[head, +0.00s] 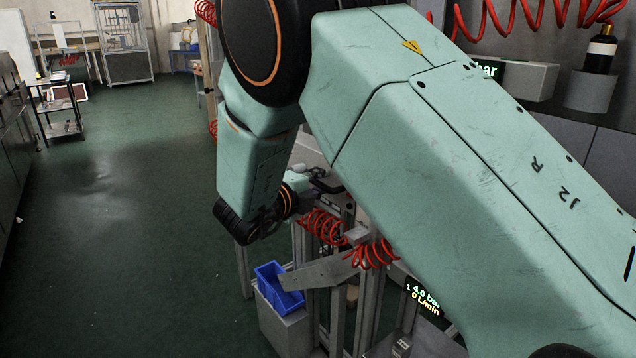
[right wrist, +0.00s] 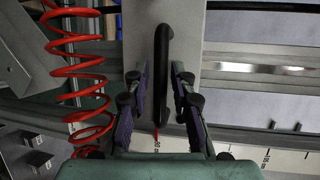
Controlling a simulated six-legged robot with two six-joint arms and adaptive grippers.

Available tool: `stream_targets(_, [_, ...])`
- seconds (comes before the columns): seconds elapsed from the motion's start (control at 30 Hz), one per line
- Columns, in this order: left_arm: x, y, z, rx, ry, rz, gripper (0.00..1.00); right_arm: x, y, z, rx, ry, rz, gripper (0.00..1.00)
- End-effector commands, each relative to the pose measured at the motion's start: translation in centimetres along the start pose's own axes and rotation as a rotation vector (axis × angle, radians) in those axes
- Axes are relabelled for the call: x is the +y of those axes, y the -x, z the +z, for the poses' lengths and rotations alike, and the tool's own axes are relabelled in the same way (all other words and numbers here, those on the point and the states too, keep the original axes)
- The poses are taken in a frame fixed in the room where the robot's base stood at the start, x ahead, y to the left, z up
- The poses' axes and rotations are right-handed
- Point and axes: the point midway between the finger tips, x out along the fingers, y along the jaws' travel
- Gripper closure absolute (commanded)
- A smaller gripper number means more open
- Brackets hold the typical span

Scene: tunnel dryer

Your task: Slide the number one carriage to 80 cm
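In the right wrist view a long black handle (right wrist: 161,62) stands on a light grey plate (right wrist: 188,22), which looks like part of a carriage; its number is not visible. My right gripper (right wrist: 162,80) has one finger on each side of the handle, with narrow gaps showing, so it looks open around it. A red pointer (right wrist: 155,131) sits below the handle at a white scale (right wrist: 238,150) with cm marks; the figures are too small to read surely. In the head view my right arm hides most of the rig. My left gripper is not in view.
Metal rails (right wrist: 255,68) run across the right wrist view to the right of the plate. A coiled red hose (right wrist: 78,70) hangs at its left. In the head view a blue bin (head: 277,284) sits on a grey box, and the green floor (head: 110,230) at left is clear.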

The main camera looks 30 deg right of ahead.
Motion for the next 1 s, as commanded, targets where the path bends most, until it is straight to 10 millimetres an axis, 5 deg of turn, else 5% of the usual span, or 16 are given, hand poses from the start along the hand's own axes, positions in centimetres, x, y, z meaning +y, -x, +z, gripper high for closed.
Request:
stream_targets(0.23, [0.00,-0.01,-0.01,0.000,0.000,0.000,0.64,0.01,-0.09,-0.01,0.000,0.000,0.001,1.00])
stream_targets(1.0, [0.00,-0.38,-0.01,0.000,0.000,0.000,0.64,0.12,-0.78,-0.20,0.001,-0.003,-0.001,1.00])
